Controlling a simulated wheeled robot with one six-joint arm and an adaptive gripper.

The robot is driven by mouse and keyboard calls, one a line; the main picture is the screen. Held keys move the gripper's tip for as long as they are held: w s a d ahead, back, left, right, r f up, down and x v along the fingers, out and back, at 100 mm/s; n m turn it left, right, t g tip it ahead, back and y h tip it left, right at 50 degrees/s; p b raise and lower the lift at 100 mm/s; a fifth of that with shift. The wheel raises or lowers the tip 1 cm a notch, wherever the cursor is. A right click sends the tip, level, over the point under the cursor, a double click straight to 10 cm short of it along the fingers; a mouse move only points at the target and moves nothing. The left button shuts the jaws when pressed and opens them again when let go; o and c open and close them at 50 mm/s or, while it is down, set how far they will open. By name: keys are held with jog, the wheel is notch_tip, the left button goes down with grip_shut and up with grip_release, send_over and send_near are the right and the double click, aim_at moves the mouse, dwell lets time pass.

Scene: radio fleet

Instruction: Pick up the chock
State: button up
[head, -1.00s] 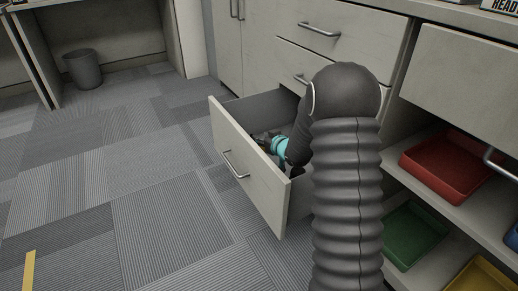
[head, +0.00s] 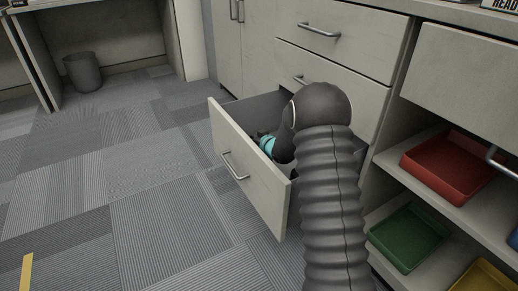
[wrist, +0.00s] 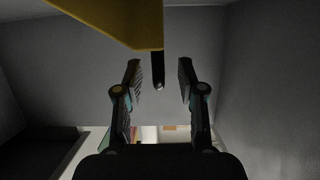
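My gripper (wrist: 160,78) is open inside the pulled-out drawer (head: 238,163). In the wrist view, a yellow block, which looks like the chock (wrist: 120,18), fills the top edge, just past the left fingertip. A thin dark rod (wrist: 158,70) extends from near the block into the gap between the two fingers. I cannot tell whether it touches them. In the head view, my gripper's teal part shows behind the drawer front, and the chock is hidden by the drawer and my arm.
The grey drawer walls (wrist: 265,70) surround my gripper closely. To the right, open shelves hold a red tray (head: 455,165), a green tray (head: 408,236) and a yellow tray (head: 482,280). A bin (head: 82,71) stands far left.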

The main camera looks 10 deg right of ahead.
grip_shut()
jog(key=shift+r, duration=0.2)
